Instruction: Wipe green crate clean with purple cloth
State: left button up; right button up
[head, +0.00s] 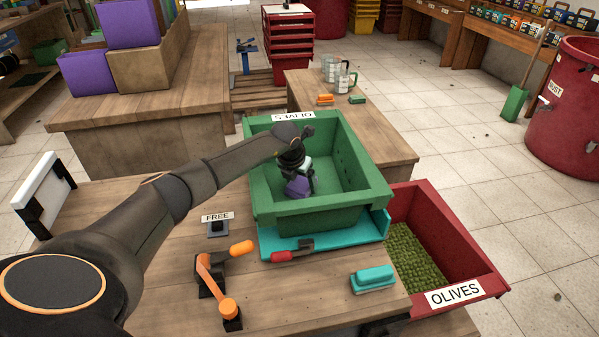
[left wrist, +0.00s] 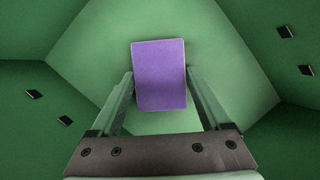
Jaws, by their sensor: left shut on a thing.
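The green crate (head: 318,216) stands open on a teal base on the wooden table, with an upside-down "OLIVES" label on its far rim. My left gripper (head: 301,176) reaches down inside it, shut on the purple cloth (head: 297,188). In the left wrist view the purple cloth (left wrist: 160,78) shows as a flat rectangle between the two fingers, above the green crate's floor (left wrist: 110,40). I cannot tell whether the cloth touches the floor. Small dark rectangles show on the crate walls in that view. My right gripper is not in view.
A red olive crate (head: 465,262) stands right of the table.

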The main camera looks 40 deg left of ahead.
aim_at(305, 195)
pick_arm(q)
jog(key=shift+s+d+r+p, duration=0.1)
jog(key=shift+s+d+p, duration=0.3)
jog(key=shift+d, duration=0.1)
jog(key=shift+s+d+r+p, duration=0.1)
jog(key=shift+s+d+p, duration=0.55)
jog(key=shift+p, duration=0.3)
jog(key=shift+s+d+f+p, duration=0.25)
jog(key=shift+s+d+p, duration=0.35)
jog(key=shift+d, duration=0.1)
jog(key=shift+s+d+p, duration=0.5)
jog(key=shift+d+p, duration=0.15)
jog(key=shift+p, duration=0.1)
jog(key=shift+s+d+f+p, duration=0.15)
jog(key=shift+s+d+p, duration=0.3)
jog(key=shift+s+d, duration=0.25)
jog(key=shift+d+f, duration=0.15)
jog(key=shift+f, duration=0.05)
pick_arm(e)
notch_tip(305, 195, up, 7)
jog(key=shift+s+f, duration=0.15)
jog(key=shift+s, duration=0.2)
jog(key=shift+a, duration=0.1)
pick_arm(q)
jog(key=shift+s+r, duration=0.1)
